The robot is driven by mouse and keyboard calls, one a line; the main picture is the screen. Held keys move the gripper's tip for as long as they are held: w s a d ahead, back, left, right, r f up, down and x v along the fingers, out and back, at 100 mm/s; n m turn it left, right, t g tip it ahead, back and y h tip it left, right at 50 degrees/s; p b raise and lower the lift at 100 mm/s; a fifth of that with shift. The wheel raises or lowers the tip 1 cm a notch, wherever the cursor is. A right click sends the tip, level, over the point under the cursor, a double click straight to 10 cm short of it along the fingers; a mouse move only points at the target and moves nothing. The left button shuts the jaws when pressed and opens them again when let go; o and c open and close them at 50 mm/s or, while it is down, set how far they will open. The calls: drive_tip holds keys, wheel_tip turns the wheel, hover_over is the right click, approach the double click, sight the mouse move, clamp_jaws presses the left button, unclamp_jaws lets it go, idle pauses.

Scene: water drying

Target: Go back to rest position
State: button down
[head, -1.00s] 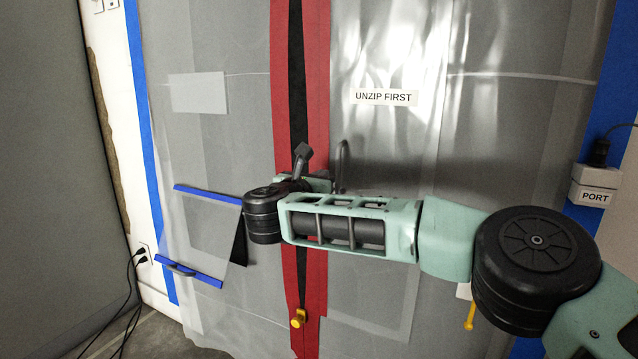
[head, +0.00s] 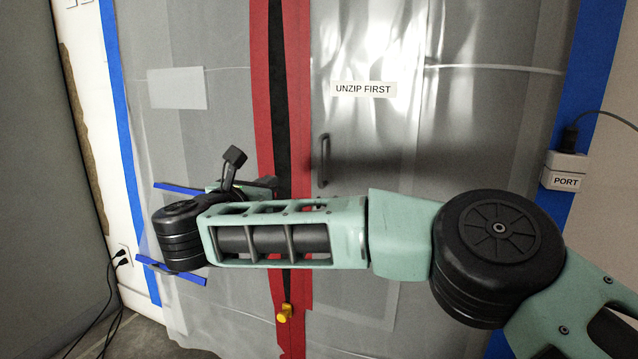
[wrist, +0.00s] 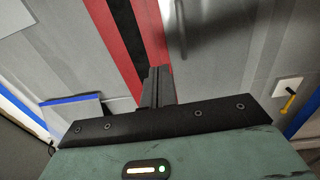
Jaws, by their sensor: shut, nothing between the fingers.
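My gripper (wrist: 157,88) shows in the wrist view with its dark fingers together and nothing between them. It points toward the plastic sheet, in front of the red-edged black zipper strip (wrist: 127,35). In the head view my arm stretches across the picture from the lower right to the left, and the wrist hides most of the gripper. The zipper strip (head: 281,180) runs down the sheet behind my arm. A yellow zipper pull (head: 284,313) hangs near its bottom.
A translucent plastic sheet (head: 400,140) covers the doorway, with a sign reading UNZIP FIRST (head: 363,89). A dark handle (head: 324,160) is right of the zipper. A box labelled PORT (head: 565,170) is on the right. Dark cables (head: 108,300) hang at lower left.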

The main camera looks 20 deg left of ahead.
drive_tip(key=s+a+r+n+y, duration=0.6)
drive_tip(key=r+n+y, duration=0.2)
drive_tip(key=n+y, duration=0.15)
drive_tip(key=s+a+n+g+y, duration=0.1)
drive_tip(key=s+n+g+y, duration=0.8)
drive_tip(key=n, duration=0.9)
drive_tip(key=s+d+f+n+g+h, duration=0.3)
drive_tip(key=d+f+n+h, duration=0.1)
drive_tip(key=d+f+n, duration=0.3)
drive_tip(key=s+d+f+n+g+h, duration=0.2)
drive_tip(key=s+d+f+n+h, duration=0.25)
drive_tip(key=d+f, duration=0.35)
drive_tip(key=s+d+f+n+g+h, duration=0.1)
drive_tip(key=s+d+f+n+h, duration=0.15)
drive_tip(key=d, duration=0.85)
drive_tip(key=s+d+f+n+g+h, duration=0.1)
drive_tip(key=s+d+f+g+h, duration=0.15)
drive_tip(key=d, duration=0.75)
drive_tip(key=s+d+f+n+h, duration=0.1)
drive_tip(key=s+d+n+h, duration=0.2)
drive_tip(key=d, duration=0.8)
wheel_tip(320, 180, up, 16)
drive_tip(key=s+p, duration=0.1)
drive_tip(key=p, duration=1.5)
drive_tip(key=shift+a+m, duration=0.3)
drive_tip(key=shift+m, duration=0.15)
